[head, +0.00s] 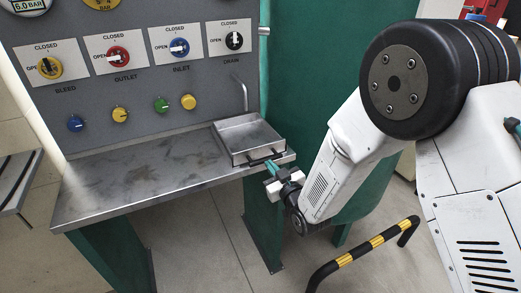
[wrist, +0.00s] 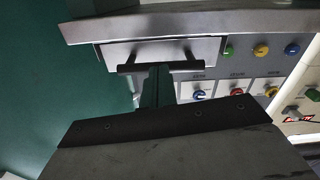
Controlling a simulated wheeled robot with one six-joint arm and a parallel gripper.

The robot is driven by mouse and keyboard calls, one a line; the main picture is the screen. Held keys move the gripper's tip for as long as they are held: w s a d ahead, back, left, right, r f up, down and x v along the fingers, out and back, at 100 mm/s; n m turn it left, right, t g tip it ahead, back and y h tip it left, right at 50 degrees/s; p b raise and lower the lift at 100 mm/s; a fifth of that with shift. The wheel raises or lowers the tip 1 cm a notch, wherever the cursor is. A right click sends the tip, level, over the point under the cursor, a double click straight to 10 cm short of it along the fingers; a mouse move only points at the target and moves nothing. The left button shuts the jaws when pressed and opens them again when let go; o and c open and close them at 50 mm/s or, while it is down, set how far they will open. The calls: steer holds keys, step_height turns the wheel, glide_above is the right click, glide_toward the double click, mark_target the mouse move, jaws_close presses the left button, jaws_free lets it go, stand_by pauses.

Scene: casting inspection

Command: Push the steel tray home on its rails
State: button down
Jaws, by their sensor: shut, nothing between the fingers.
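The steel tray (head: 235,143) is a shallow, open, square box at the right end of the steel bench, below a bent drain pipe. It looks empty. Its dark bar handle (head: 266,160) is on the front wall, near the bench's front edge. My gripper (head: 272,167) is shut and empty, with its teal fingers right at the handle. In the wrist view the shut fingers (wrist: 158,72) meet the middle of the handle (wrist: 190,65), in front of the tray's front wall (wrist: 208,48). I cannot tell whether they touch it. The rails are not visible.
The bench (head: 130,185) is bare left of the tray. A grey panel (head: 85,100) with several valve knobs and coloured buttons stands behind it. A green cabinet side (head: 310,90) is to the right. A black-and-yellow barrier rail (head: 365,250) stands on the floor near my arm.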

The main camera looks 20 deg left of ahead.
steer(key=v, duration=0.6)
stand_by(0.6)
steer(key=shift+f, duration=0.1)
